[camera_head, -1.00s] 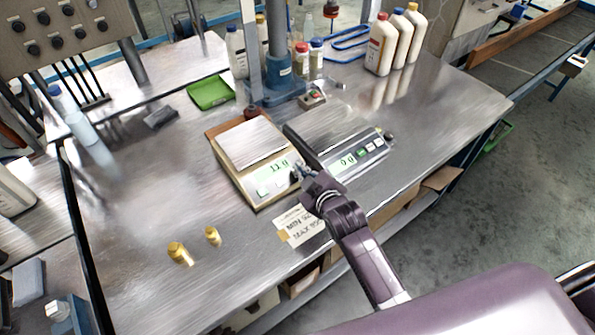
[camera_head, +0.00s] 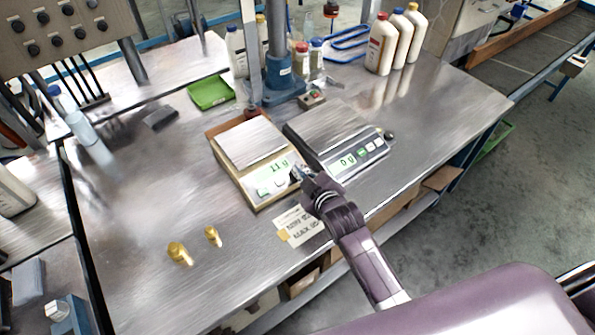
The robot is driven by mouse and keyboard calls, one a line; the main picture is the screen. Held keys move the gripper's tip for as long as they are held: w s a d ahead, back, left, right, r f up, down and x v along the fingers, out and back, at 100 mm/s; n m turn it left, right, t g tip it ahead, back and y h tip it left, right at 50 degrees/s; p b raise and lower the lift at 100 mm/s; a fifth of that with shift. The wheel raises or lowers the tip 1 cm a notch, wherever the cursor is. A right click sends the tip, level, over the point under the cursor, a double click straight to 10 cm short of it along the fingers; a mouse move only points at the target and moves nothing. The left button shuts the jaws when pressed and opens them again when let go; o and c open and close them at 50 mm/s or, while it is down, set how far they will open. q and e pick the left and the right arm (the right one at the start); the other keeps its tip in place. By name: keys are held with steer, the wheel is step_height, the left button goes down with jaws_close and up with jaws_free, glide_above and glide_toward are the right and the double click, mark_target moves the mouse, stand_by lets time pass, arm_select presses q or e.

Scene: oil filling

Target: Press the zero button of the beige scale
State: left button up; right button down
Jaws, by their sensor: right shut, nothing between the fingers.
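The beige scale (camera_head: 227,173) stands on the metal table with a bare square pan (camera_head: 252,143). Its lit green display (camera_head: 279,166) seems to read 11 g. Pale buttons (camera_head: 272,188) show on its front panel below the display. My right gripper (camera_head: 299,173) is shut and empty, with its tips at the right end of that front panel. The tips hide that corner, and I cannot tell whether they touch a button. My left gripper is not in view.
A grey scale (camera_head: 330,128) reading 0 stands close to the right. Two brass weights (camera_head: 179,253) stand at the front left. A paper label (camera_head: 300,226) lies in front of the scale. A green tray (camera_head: 210,92) and a blue stand (camera_head: 279,88) are behind.

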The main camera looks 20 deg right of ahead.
steer(key=shift+w+f, duration=0.1)
steer(key=shift+f, duration=0.3)
stand_by(0.6)
stand_by(0.3)
steer(key=shift+s+r+p, duration=0.25)
steer(key=shift+r+p, duration=0.55)
steer(key=shift+p, duration=0.1)
steer(key=r+p, duration=0.1)
steer(key=s+r+p, duration=0.1)
steer(key=r+p, duration=0.2)
steer(key=p, duration=0.1)
steer(key=shift+s+d+r, duration=0.3)
steer(key=shift+s+d, duration=0.05)
stand_by(0.5)
